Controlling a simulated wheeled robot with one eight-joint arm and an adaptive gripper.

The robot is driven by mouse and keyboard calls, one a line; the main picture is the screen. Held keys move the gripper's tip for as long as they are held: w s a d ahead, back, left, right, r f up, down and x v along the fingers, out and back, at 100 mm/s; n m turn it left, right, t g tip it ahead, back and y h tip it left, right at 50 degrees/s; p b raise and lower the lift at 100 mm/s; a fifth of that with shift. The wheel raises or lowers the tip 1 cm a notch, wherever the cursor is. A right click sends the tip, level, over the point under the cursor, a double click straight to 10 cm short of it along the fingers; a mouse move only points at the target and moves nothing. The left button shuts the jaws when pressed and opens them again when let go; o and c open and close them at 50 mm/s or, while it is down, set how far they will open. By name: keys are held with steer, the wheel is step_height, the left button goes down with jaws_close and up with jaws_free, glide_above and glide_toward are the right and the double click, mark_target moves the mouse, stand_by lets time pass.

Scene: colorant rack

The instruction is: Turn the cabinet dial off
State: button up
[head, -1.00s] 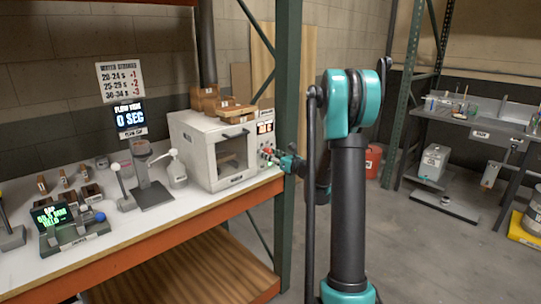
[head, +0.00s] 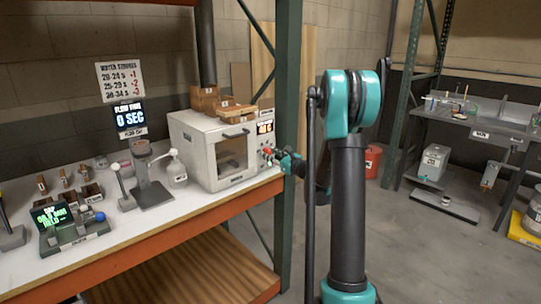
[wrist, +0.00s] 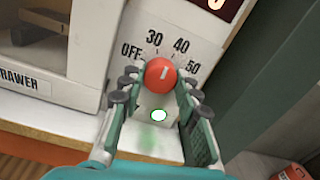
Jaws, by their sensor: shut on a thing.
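The red dial (wrist: 160,73) is on the white front panel of the cabinet (head: 198,150), beside its glass door. Printed marks OFF, 30, 40 and 50 arc around the dial from left to right. A short white line on the dial points roughly up, towards the 30 to 40 side; its exact setting is hard to tell. My gripper (wrist: 160,88) has its fingers on both sides of the dial and is shut on it. In the head view my gripper (head: 283,160) reaches the cabinet's right front, and its fingertips are small there.
A white light with a green rim (wrist: 159,115) sits below the dial. A lit display (head: 265,127) is above it. A green rack post (head: 288,120) stands close behind my arm. The bench (head: 120,230) holds several devices left of the cabinet.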

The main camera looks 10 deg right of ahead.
steer(key=n, duration=1.1)
steer(key=shift+f+n, duration=0.1)
steer(key=shift+n, duration=1.9)
steer(key=o, duration=1.2)
steer(key=shift+c, duration=0.2)
steer(key=shift+s+d, duration=0.1)
steer(key=v, duration=1.1)
steer(key=shift+s+d+f, duration=0.2)
steer(key=shift+s+d, duration=0.1)
